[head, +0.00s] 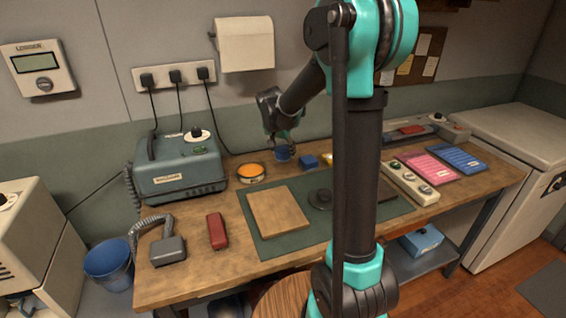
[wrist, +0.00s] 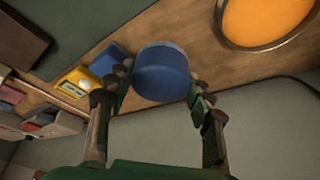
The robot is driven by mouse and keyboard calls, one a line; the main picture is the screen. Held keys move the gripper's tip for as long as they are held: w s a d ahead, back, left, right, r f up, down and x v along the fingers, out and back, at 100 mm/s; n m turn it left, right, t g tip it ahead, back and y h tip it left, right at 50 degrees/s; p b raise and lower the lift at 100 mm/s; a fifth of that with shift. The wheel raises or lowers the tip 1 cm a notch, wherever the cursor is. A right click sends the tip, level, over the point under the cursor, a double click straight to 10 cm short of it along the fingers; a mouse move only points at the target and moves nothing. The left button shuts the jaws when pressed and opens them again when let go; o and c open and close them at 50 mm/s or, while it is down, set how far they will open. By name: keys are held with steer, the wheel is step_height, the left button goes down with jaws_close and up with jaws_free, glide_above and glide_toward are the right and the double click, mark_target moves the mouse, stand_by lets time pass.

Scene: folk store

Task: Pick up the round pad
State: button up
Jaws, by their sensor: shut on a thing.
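My gripper (head: 281,139) is over the back of the workbench, shut on a short blue round pad (head: 283,153). In the wrist view the blue pad (wrist: 162,74) sits between the two fingertips (wrist: 160,84), its smooth side facing the camera. Whether its underside touches the bench is hard to tell. An orange disc in a dark-rimmed round tin (head: 251,171) lies on the bench to the left of my gripper; the orange disc also shows at upper right in the wrist view (wrist: 265,18).
A blue block (head: 309,161) and a yellow item (wrist: 78,82) lie close by. A grey-green machine (head: 180,165) stands at left. A wooden board (head: 278,211) lies on a green mat (head: 270,245), with a red item (head: 217,231) beside it. My arm hides part of the bench.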

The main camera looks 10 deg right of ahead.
mark_target(283, 149)
step_height(283, 149, up, 13)
stand_by(0.3)
